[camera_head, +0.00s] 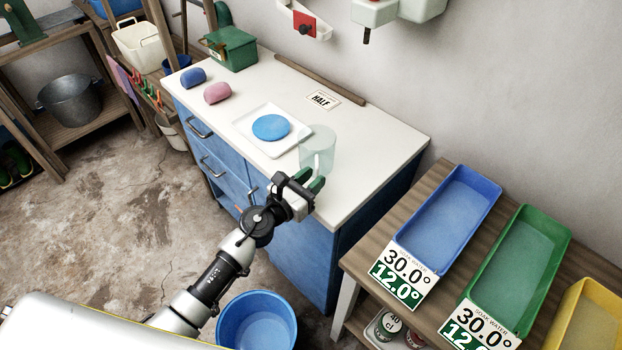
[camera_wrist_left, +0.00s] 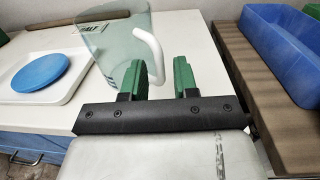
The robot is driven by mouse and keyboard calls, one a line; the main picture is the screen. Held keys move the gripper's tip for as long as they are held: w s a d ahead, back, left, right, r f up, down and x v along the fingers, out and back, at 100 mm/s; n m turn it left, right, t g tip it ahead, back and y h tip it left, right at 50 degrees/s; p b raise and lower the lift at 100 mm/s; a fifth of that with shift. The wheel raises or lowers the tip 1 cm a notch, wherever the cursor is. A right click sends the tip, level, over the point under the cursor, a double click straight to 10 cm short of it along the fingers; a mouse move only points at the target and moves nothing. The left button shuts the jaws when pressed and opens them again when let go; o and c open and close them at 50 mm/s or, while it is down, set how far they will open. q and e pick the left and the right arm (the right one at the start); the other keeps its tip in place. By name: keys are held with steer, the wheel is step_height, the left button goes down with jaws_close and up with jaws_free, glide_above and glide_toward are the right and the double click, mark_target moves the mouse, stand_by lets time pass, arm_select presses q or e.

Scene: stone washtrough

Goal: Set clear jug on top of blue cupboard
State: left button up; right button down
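The clear jug (camera_head: 317,148) stands upright on the white top of the blue cupboard (camera_head: 395,150), near its front right part. In the left wrist view the clear jug (camera_wrist_left: 112,45) shows its white handle (camera_wrist_left: 150,45) towards me. My left gripper (camera_head: 310,181) is at the jug's near side, at the front edge of the top. In the wrist view its green fingers (camera_wrist_left: 160,78) are apart, with the handle's lower end showing between them, close to the left finger. I cannot tell whether they touch. My right gripper is not in view.
A white tray (camera_head: 254,145) with a blue disc (camera_head: 271,127) lies left of the jug. Blue and pink rolls (camera_head: 217,92), a green box (camera_head: 232,48) and a HALF card (camera_head: 321,99) are also there. Soak troughs (camera_head: 448,220) stand right; a blue bucket (camera_head: 257,325) is on the floor.

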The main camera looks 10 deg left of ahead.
arm_select(q)
steer(key=shift+o, duration=0.3)
steer(key=shift+r, duration=0.15)
steer(key=shift+s+a, duration=0.15)
steer(key=shift+s, duration=0.05)
steer(key=b+v, duration=0.2)
steer(key=v, duration=0.9)
steer(key=s+a+f+n+g+y, duration=0.1)
steer(key=s+a+f+n+y, duration=0.15)
steer(key=f+n, duration=0.55)
steer(key=s+a+f+n+g+y, duration=0.25)
steer(key=f+n, duration=0.25)
steer(key=f, duration=0.5)
steer(key=s+a+f+n+g+y, duration=0.1)
steer(key=a+f+n+y, duration=0.15)
steer(key=f+n, duration=0.6)
steer(key=s+a+f+n+g+y, duration=0.15)
steer(key=s+f+n+g, duration=0.25)
steer(key=s+f+n, duration=0.55)
steer(key=s+f+n+g, duration=0.3)
steer(key=s+f, duration=0.3)
steer(key=s, duration=0.5)
steer(key=s+d+f+n+g, duration=0.1)
steer(key=s+f+n+g, duration=0.2)
steer(key=s, duration=0.8)
step_height(320, 180, down, 3)
steer(key=n, duration=0.2)
steer(key=shift+d+n, duration=0.3)
steer(key=shift+d, duration=0.05)
